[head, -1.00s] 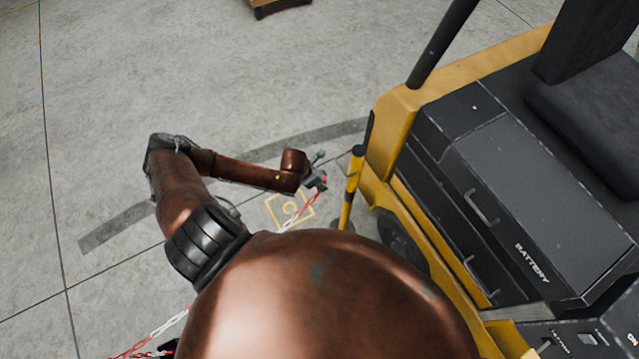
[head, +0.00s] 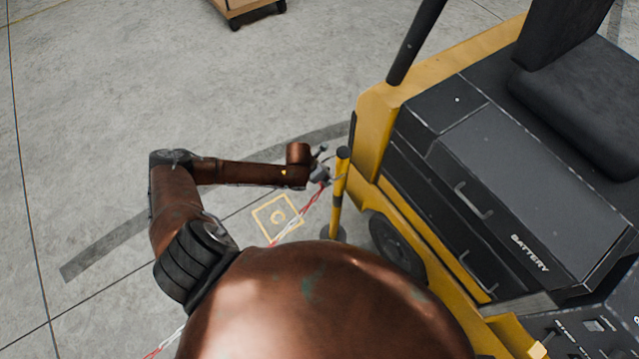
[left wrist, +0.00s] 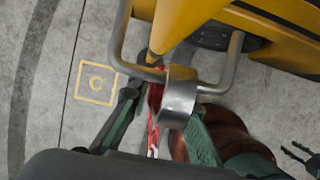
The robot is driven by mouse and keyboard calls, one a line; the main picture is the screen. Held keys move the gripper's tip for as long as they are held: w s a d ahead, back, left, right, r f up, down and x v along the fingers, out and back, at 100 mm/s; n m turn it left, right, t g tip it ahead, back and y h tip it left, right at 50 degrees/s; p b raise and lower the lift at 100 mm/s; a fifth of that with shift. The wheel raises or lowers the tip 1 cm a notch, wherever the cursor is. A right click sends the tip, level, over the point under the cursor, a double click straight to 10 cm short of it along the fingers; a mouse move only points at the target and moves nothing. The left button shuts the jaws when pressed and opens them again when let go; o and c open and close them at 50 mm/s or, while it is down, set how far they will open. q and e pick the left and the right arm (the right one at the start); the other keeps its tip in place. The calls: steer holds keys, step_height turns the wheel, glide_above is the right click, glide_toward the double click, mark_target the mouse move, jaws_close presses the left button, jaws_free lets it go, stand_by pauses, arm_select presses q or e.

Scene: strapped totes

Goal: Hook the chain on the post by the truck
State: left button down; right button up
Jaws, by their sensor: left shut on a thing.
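The yellow post (head: 339,195) with a black cap stands upright beside the truck (head: 371,105). My left gripper (head: 324,175) is at the post's left side, near its top, and is shut on the end of the red-and-white chain (head: 312,205). The chain slopes down from the gripper and passes behind my body. In the left wrist view a silver ring-like end piece (left wrist: 179,101) sits between the fingers, close against a bent grey metal bar (left wrist: 133,66) by the post. I cannot tell whether they are linked.
The truck, with its black battery cover and seat, fills the right side close behind the post. A yellow square marking (head: 277,217) lies on the floor left of the post. A wheeled cart (head: 245,10) stands at the top. Floor to the left is clear.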

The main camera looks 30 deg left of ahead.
arm_select(q)
steer(key=shift+w+d+f, duration=0.1)
steer(key=shift+w+d, duration=0.1)
steer(key=shift+w, duration=0.25)
steer(key=shift+f+b, duration=0.8)
steer(key=shift+f, duration=0.4)
steer(key=c, duration=1.7)
jaws_free()
steer(key=v, duration=1.2)
